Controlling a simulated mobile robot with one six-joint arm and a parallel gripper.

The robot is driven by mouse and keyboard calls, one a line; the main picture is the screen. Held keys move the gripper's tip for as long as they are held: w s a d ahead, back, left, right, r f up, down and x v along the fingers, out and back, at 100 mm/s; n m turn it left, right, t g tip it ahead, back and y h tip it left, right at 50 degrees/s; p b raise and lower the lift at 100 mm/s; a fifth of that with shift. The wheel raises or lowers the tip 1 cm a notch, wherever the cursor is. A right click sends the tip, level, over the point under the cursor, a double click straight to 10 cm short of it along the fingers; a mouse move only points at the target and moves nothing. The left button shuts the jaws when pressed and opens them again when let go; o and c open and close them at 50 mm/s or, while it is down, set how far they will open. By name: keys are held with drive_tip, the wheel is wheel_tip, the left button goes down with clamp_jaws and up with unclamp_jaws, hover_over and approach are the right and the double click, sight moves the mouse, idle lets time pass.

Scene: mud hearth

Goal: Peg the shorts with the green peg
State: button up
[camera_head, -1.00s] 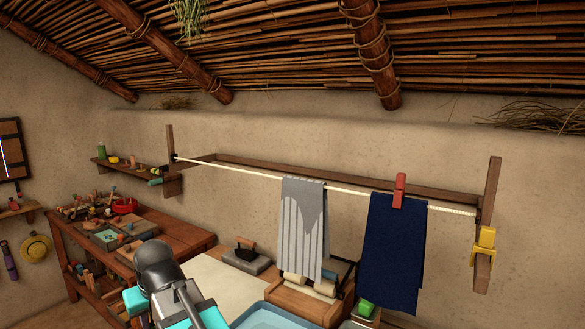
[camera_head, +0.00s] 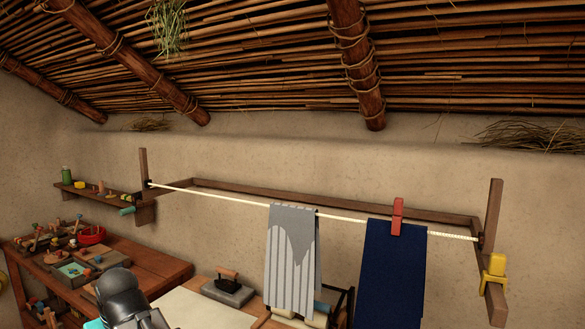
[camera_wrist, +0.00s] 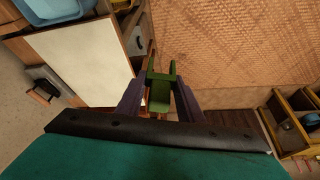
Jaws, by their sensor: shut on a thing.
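A grey striped garment (camera_head: 291,262), which looks like the shorts, hangs over the white line (camera_head: 230,202), left of a navy cloth (camera_head: 392,275). No peg shows on the grey garment. A red peg (camera_head: 397,217) clips the navy cloth to the line. In the wrist view my gripper (camera_wrist: 160,76) is shut on the green peg (camera_wrist: 160,96), which sits between its two dark fingers. In the head view only part of my arm shows at the bottom left; my gripper and the green peg are out of sight there. Neither cloth shows in the wrist view.
A yellow peg (camera_head: 494,268) is on the right wooden post. A workbench (camera_head: 160,264) with small items and a wall shelf (camera_head: 100,196) stand at the left. A flat iron (camera_head: 228,284) rests below the line. A blue tub (camera_wrist: 54,8) shows in the wrist view.

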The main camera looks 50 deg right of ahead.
drive_tip(key=w+d+r+p, duration=0.35)
drive_tip(key=d+r, duration=0.55)
drive_tip(key=d, duration=0.3)
wheel_tip(320, 180, up, 31)
drive_tip(key=n+y+p, duration=0.1)
drive_tip(key=n+p, duration=0.2)
drive_tip(key=p, duration=0.7)
hover_over(293, 206)
drive_tip(key=shift+w+d, duration=0.15)
drive_tip(key=shift+d, duration=0.1)
drive_tip(key=shift+f, duration=0.3)
drive_tip(key=shift+f, duration=2.7)
